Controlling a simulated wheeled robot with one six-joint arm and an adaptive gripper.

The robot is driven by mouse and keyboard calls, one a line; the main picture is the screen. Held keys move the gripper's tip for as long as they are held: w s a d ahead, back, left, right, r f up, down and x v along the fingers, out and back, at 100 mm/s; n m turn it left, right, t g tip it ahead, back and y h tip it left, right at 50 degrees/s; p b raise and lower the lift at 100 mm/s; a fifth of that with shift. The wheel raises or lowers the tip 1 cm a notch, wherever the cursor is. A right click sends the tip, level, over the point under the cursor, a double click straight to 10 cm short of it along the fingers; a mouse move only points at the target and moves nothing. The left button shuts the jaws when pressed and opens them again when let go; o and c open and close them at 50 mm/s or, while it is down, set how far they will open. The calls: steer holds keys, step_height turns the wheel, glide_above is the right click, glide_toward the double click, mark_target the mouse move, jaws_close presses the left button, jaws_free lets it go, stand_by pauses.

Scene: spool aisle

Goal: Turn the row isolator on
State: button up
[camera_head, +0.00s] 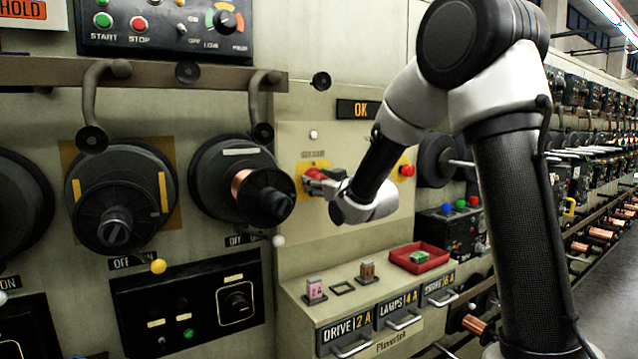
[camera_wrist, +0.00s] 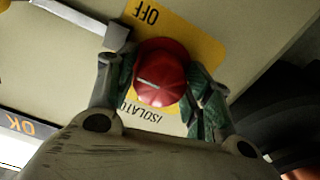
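The row isolator is a red round knob (camera_wrist: 162,72) on a yellow plate (camera_wrist: 205,42). In the wrist view the plate reads OFF and a label below the knob reads ISOLATOR, both upside down. A pale line on the knob's face lies slantwise, near level. My gripper (camera_wrist: 163,82) has its green-padded fingers on both sides of the knob, and they look to be against it. In the head view my gripper (camera_head: 328,181) is at the red knob (camera_head: 314,174) on the cream panel, and it partly hides the knob.
A lit OK sign (camera_head: 360,110) is above the panel. A red button (camera_head: 407,170) is to the right of my wrist. Below are a ledge with small fuse blocks (camera_head: 315,289), a red tray (camera_head: 420,264) and drawers.

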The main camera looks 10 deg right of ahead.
steer(key=c, duration=0.4)
steer(key=shift+n, duration=0.3)
steer(key=n, duration=0.3)
steer(key=shift+n, duration=0.3)
steer(key=n, duration=0.4)
steer(key=shift+n, duration=0.3)
steer(key=n, duration=0.4)
steer(key=shift+a+n, duration=0.1)
steer(key=shift+n, duration=0.2)
steer(key=shift+f+n, duration=0.15)
steer(key=shift+n, duration=2.15)
